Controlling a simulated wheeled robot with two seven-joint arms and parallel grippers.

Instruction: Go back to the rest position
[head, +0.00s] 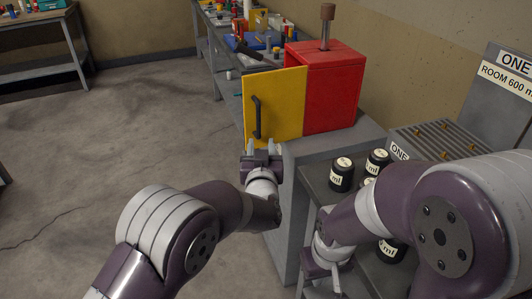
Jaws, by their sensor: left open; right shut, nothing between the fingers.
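My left gripper (263,147) is in the middle of the head view, just in front of the lower edge of a yellow door (285,105). Its two fingers point up, apart, and nothing shows between them. The door's dark handle (257,117) is above the fingers, and I see no grip on it. My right gripper (336,283) is low in the view, pointing down at the left side of the bottle shelf. It is shut and holds nothing that I can see. My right forearm hides part of the shelf.
The yellow door stands open on a red cabinet (335,95), which sits on a grey stand (300,195). Several black bottles (341,175) with white labels stand on the right. A long workbench (213,48) with tools runs behind. The floor (100,150) at left is clear.

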